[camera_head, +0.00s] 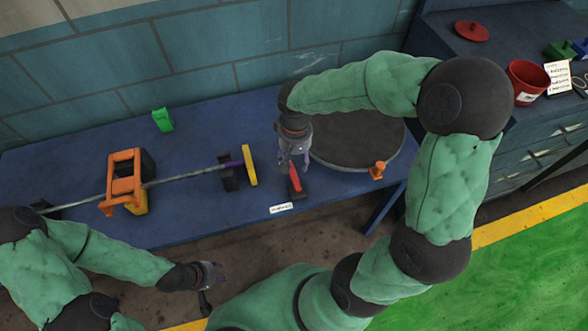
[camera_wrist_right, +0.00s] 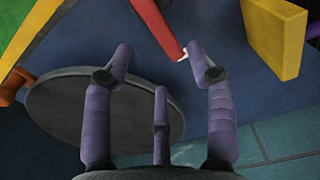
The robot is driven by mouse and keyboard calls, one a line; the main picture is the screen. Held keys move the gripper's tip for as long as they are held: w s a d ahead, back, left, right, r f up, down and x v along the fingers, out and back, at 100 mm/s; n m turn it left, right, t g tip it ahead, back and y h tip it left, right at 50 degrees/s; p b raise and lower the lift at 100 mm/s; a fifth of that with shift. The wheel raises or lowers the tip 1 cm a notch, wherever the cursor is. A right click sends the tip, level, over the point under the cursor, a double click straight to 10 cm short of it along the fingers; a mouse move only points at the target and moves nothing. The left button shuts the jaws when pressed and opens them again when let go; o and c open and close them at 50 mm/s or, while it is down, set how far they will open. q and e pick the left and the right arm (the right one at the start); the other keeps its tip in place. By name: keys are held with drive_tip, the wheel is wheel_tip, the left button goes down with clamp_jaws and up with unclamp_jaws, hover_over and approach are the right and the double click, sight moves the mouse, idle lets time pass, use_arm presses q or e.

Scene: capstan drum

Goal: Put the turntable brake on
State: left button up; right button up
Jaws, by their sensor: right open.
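The turntable (camera_head: 345,145) is a round dark grey disc on the blue bench, with an orange knob (camera_head: 377,170) at its front edge. It also shows in the right wrist view (camera_wrist_right: 75,105). A red lever (camera_head: 295,178) on a small dark base stands just left of the turntable; it shows at the top of the right wrist view (camera_wrist_right: 157,25). My right gripper (camera_head: 293,163) is open above the lever, with the lever's end near its fingertips (camera_wrist_right: 160,58) and no grip on it. My left gripper (camera_head: 208,283) is in front of the bench; its finger opening is unclear.
A yellow plate (camera_head: 249,165) ends a long rod left of the lever and shows in the right wrist view (camera_wrist_right: 278,35). An orange frame (camera_head: 123,182) stands further left, a green block (camera_head: 162,120) behind. A white label (camera_head: 281,208) lies at the bench's front edge.

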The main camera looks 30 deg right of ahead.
sight(295, 172)
wheel_tip(295, 172, down, 6)
drive_tip(key=shift+f+b, duration=0.2)
drive_tip(key=shift+b, duration=0.8)
clamp_jaws()
